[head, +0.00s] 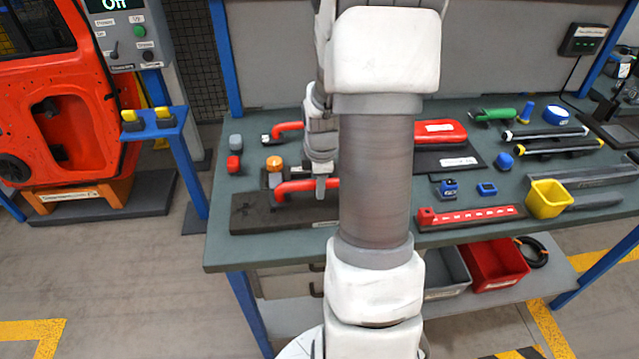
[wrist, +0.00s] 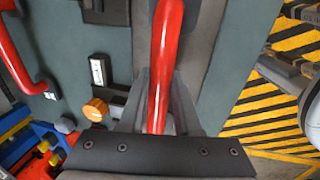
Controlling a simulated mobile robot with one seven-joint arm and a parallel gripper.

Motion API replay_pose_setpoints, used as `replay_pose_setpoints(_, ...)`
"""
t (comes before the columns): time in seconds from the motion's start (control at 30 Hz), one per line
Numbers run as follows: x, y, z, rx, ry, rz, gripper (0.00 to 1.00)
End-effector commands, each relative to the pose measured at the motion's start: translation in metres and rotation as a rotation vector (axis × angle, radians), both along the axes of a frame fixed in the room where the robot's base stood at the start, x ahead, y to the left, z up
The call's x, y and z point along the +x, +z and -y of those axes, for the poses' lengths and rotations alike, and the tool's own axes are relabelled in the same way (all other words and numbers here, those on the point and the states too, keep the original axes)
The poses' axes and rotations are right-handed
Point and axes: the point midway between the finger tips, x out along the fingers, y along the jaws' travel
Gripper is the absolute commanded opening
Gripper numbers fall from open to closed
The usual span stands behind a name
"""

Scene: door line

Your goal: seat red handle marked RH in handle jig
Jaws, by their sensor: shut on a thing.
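A red handle (head: 300,186) lies level over the dark handle jig (head: 290,217) at the bench's front left. My gripper (head: 321,188) is shut on this handle, and my arm hides its right part. In the wrist view the handle (wrist: 165,60) runs between my two fingers (wrist: 163,105), with the grey jig (wrist: 207,45) under it. I cannot tell whether the handle's ends touch the jig or sit in it. No RH mark is readable. A second red handle (head: 288,127) lies farther back on the bench, and also shows in the wrist view (wrist: 22,62).
An orange knob (head: 274,163) stands just behind the jig. Grey (head: 236,141) and red (head: 234,163) small blocks are at the left. A red strip (head: 470,217) and yellow bin (head: 549,199) lie to the right. The jig is close to the bench's front edge.

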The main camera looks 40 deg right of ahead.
Motion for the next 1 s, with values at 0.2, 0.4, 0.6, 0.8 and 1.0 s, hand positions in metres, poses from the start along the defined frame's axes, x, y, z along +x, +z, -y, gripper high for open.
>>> replay_pose_setpoints(0.2,0.0002,-0.0031,0.0001,-0.001,0.000,0.001,0.00)
replay_pose_setpoints(0.4,0.0002,-0.0055,0.0001,-0.001,0.000,0.001,0.00)
replay_pose_setpoints(0.6,0.0001,-0.0079,0.0001,-0.001,0.000,0.001,0.00)
replay_pose_setpoints(0.8,0.0002,-0.0103,0.0001,-0.001,0.000,0.001,0.00)
replay_pose_setpoints(1.0,0.0001,-0.0100,0.0001,-0.001,0.000,0.001,0.62)
